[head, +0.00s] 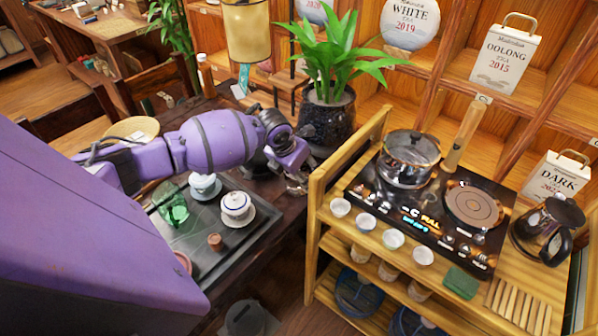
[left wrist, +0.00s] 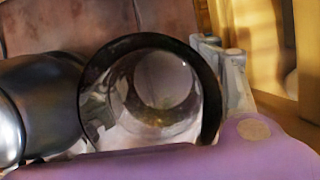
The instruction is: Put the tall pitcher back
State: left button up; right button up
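A round clear vessel with a dark rim (left wrist: 152,92), possibly the tall pitcher, fills the middle of the left wrist view, seen into its open mouth. A grey finger-like part (left wrist: 236,78) shows just right of it. I cannot tell whether my gripper touches it. In the head view my left gripper (head: 297,182) is low over the dark table's right edge, beside the plant pot. Its fingers are too small and partly hidden to read. A dark-handled glass pitcher (head: 546,232) stands at the cart's right end. My right gripper is out of view.
The wooden cart (head: 319,222) holds a glass pot (head: 408,160) on a black cooktop (head: 410,218) and several small cups. The tea tray (head: 207,258) holds a green glass vessel (head: 174,208) and a lidded white bowl (head: 237,208). A potted plant (head: 327,120) stands behind my gripper.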

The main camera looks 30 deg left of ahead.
pick_arm(q)
jog(key=o, duration=0.4)
jog(key=shift+r, duration=0.2)
jog(key=v, duration=1.2)
jog(key=shift+p, duration=0.4)
jog(key=shift+f, duration=0.1)
